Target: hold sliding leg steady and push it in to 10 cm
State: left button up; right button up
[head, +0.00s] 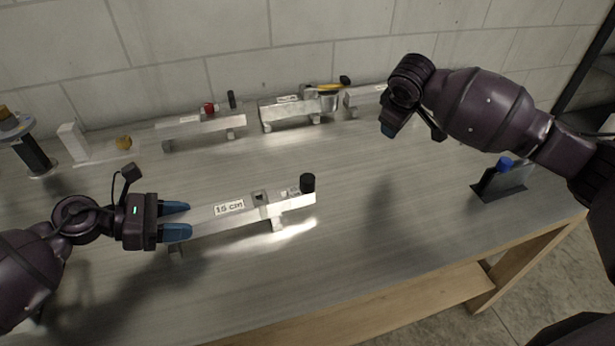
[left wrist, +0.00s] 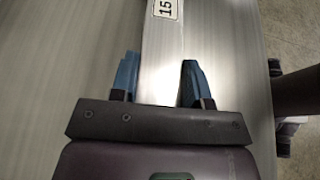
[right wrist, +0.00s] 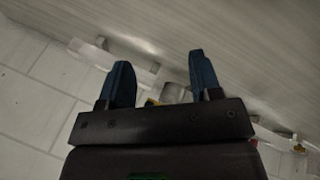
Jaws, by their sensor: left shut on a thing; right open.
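The aluminium rail labelled "15 cm" (head: 230,208) lies on the bench on small feet. A narrower sliding leg (head: 292,202) extends from its right end, with a black knob (head: 308,183) standing at the tip. My left gripper (head: 189,220) is shut on the rail's left end, one blue finger on each side. In the left wrist view the rail (left wrist: 160,50) runs between the fingers (left wrist: 160,75), and only part of the label shows. My right gripper (head: 390,128) is open and empty, raised above the bench to the right of the knob, apart from the leg.
Several other aluminium rails (head: 205,124) stand along the back wall, one bearing a yellow-handled item (head: 322,88). A dark holder with a blue top (head: 500,182) is at the right edge. The bench (head: 370,240) is clear right of the leg.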

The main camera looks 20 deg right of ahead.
jog(key=s+a+r+n+g+y, duration=0.1)
jog(key=s+a+r+n+y, duration=0.1)
jog(key=a, duration=0.4)
jog(key=s+a+r+n+y, duration=0.2)
jog(key=a, duration=0.4)
jog(key=n+g+y, duration=0.3)
jog(key=n, duration=0.2)
send_near(307, 178)
jog(key=x, duration=1)
jog(key=shift+d+f, duration=0.1)
jog(key=shift+f, duration=0.05)
grip_shut()
